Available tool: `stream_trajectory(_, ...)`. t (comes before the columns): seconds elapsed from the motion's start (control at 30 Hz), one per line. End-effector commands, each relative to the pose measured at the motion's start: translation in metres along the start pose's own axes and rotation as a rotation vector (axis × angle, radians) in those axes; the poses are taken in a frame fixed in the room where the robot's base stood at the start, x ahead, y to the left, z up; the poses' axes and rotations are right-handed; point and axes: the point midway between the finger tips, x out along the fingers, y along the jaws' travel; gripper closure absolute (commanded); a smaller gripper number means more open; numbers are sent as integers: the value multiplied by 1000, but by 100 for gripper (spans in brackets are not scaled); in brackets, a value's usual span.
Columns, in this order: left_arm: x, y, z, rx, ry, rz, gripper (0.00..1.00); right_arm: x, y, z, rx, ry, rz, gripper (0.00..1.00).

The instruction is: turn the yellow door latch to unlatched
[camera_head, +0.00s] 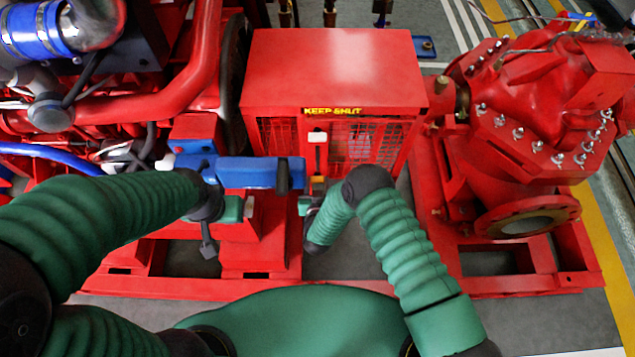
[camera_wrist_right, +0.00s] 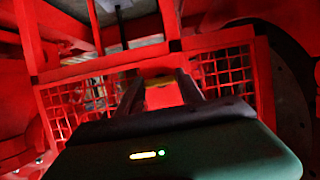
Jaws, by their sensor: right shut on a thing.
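The yellow door latch (camera_wrist_right: 163,97) shows between the two dark fingers of my right gripper (camera_wrist_right: 160,92) in the right wrist view. The fingers are closed on it, in front of the red mesh guard door. In the head view my right gripper (camera_head: 315,188) reaches up to the front of the guard, below the yellow KEEP SHUT label (camera_head: 332,111). The latch's exact angle is hard to tell, as the gripper covers part of it.
The red guard box (camera_head: 335,75) with mesh front stands behind my right gripper. A blue horizontal part (camera_head: 250,172) lies just left of it. A red pump (camera_head: 530,120) with a flange is at the right. Red engine pipes (camera_head: 170,90) fill the left.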

Motion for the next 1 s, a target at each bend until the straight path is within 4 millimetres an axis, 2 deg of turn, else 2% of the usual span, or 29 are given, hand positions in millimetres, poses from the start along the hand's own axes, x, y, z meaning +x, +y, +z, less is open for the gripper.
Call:
stream_trajectory(0.3, 0, 0, 0, 0, 0, 0, 100, 0, 0, 2, -3, -5, 0, 97)
stream_trajectory(0.33, 0, 0, 0, 0, 0, 0, 100, 0, 0, 2, -3, -5, 0, 52)
stream_trajectory(0.47, 0, 0, 0, 0, 0, 0, 100, 0, 0, 2, -2, -4, 0, 36)
stream_trajectory(0.8, -2, 0, 0, 0, 0, 0, 100, -3, 0, 0, -1, -2, -1, 35)
stream_trajectory(0.87, -4, 0, -1, 0, 0, 0, 100, -9, -1, -1, -1, -3, -1, 35)
stream_trajectory(1.0, -16, 0, -4, 0, 0, 0, 100, -40, -1, -2, -3, -5, -3, 35)
